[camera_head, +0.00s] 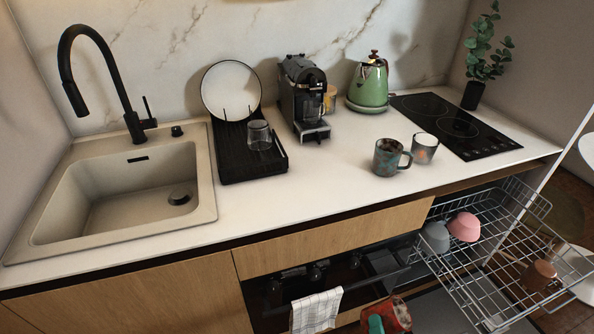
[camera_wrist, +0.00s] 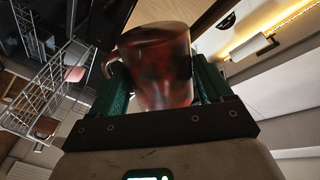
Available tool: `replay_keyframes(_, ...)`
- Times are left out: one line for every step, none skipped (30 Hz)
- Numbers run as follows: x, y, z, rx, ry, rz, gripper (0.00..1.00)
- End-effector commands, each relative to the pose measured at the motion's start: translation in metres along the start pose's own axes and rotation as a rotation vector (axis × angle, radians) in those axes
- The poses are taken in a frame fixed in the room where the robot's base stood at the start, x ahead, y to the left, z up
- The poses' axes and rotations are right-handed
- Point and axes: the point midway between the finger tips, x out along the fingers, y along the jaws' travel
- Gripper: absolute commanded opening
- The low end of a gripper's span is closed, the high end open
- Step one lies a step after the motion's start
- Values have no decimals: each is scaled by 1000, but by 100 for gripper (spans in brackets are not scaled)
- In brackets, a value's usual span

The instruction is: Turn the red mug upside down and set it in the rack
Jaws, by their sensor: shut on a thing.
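The red mug (camera_wrist: 158,60), mottled with dark patches, is between the two green fingers of my gripper (camera_wrist: 164,82), which is shut on it. Its handle sticks out to the left in the wrist view. In the head view the mug (camera_head: 398,314) is at the bottom edge, partly cut off, with a green finger beside it. I cannot tell for sure which way its opening faces. The pulled-out wire rack (camera_head: 490,262) is to the right of the mug. It holds a grey cup (camera_head: 435,237), a pink cup (camera_head: 464,226) and a brown mug (camera_head: 540,274).
On the counter stand a dark mottled mug (camera_head: 387,158), a grey cup (camera_head: 425,149), a green kettle (camera_head: 370,84), a coffee machine (camera_head: 304,98) and a black drying rack (camera_head: 235,163) with a glass. A towel (camera_head: 316,312) hangs in front. The wire rack's middle has bare room.

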Motion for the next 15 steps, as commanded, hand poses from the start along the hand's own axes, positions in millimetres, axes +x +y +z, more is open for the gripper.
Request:
replay_keyframes(0,-1,-1,18,2,-1,52)
replay_keyframes(0,-1,-1,25,2,-1,52)
replay_keyframes(0,-1,-1,29,2,-2,52)
replay_keyframes(0,-1,-1,29,2,-2,52)
replay_keyframes(0,-1,-1,28,2,-2,52)
replay_keyframes(0,-1,-1,27,2,-2,52)
replay_keyframes(0,-1,-1,27,2,-1,52)
replay_keyframes(0,-1,-1,27,2,-2,52)
replay_keyframes(0,-1,-1,32,2,-1,52)
replay_keyframes(0,-1,-1,43,3,-1,52)
replay_keyframes(0,0,-1,64,3,-1,52)
replay_keyframes(0,0,0,106,4,-1,52)
replay_keyframes(0,0,0,148,4,-2,52)
replay_keyframes(0,1,0,198,4,-1,52)
replay_keyframes(0,1,0,271,4,-2,52)
